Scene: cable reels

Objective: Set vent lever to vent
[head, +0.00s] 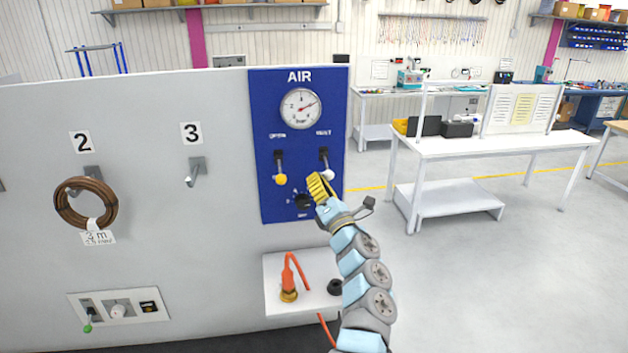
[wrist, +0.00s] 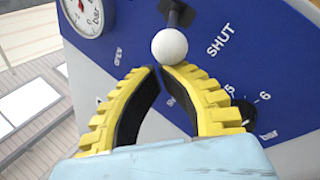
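The vent lever (head: 324,160) is the right one of two on the blue AIR panel (head: 268,110). It points down, with its white knob (head: 327,174) at the lower end, below the upper label. The white knob (wrist: 169,46) also shows in the wrist view, just beyond my fingertips. My gripper (head: 317,176) has yellow ribbed fingers and is beside the knob. In the wrist view my gripper (wrist: 158,68) has its fingertips together or nearly so, with nothing between them. Whether the tips touch the knob I cannot tell.
The lever with the yellow knob (head: 281,179) hangs down to the left. A pressure gauge (head: 301,108) sits above and a black dial (head: 303,201) below. An orange hose (head: 289,272) stands under the panel. A cable coil (head: 85,203) hangs at left.

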